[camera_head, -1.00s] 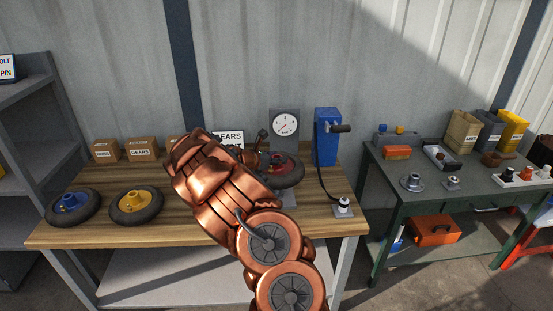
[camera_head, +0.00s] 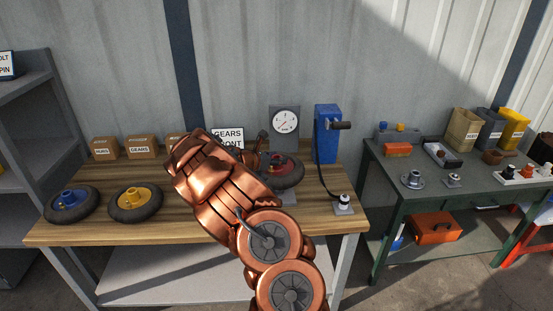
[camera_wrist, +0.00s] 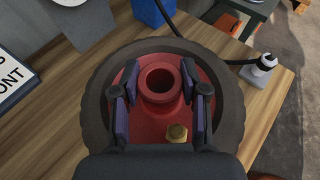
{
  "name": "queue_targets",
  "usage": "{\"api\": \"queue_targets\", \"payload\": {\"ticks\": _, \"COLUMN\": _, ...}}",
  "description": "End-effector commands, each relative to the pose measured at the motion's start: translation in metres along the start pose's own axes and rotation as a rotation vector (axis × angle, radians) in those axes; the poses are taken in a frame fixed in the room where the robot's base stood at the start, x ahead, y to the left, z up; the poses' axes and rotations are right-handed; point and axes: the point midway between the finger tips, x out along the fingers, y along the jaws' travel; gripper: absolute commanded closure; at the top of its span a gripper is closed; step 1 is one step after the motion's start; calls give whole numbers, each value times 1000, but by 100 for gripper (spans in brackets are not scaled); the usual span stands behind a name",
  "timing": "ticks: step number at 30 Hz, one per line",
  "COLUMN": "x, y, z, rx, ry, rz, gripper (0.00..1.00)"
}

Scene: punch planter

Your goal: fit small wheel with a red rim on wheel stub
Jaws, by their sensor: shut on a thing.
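The wheel with a red rim (camera_head: 287,174) and a black tyre is at the right part of the wooden bench in the head view, partly hidden by my arm. In the wrist view its red rim (camera_wrist: 205,128) faces the camera, with a raised hollow hub and a brass nut near the lower edge. My gripper (camera_wrist: 160,84) is shut on the hub, one finger on each side; in the head view it is mostly hidden behind my arm. I cannot tell whether the wheel touches the bench. I cannot make out the wheel stub.
A blue-rimmed wheel (camera_head: 70,204) and a yellow-rimmed wheel (camera_head: 136,203) lie at the left of the wooden bench (camera_head: 195,228). A gauge (camera_head: 285,121) and a blue pump (camera_head: 326,135) with a hose stand at the back right. A green table (camera_head: 395,181) holds small parts.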

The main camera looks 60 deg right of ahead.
Motion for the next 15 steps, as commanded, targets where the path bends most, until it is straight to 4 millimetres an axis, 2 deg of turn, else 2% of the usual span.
{"api": "queue_targets", "payload": {"ticks": 15, "x": 3, "y": 0, "z": -6, "rx": 1, "ry": -3, "rz": 1, "gripper": 100}}
